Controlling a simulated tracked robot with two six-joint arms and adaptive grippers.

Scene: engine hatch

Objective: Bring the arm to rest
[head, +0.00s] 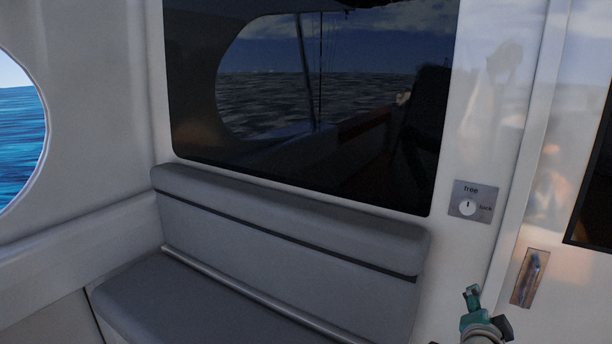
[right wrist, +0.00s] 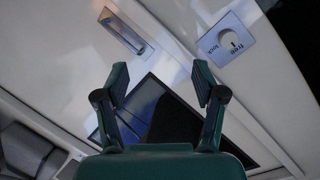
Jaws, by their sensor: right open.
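My right gripper (head: 472,297) shows at the bottom right of the head view, in front of the white wall, with its arm coming from the bottom edge. In the right wrist view, its two green fingers (right wrist: 158,88) stand apart with nothing between them. My left gripper is in neither view.
A free/lock knob plate (head: 470,202) is on the wall; its knob points up towards "free". A door handle (head: 530,278) in a recessed plate is to its right. A grey bench seat (head: 290,225) runs below a dark window (head: 310,100). A round window (head: 15,130) is at left.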

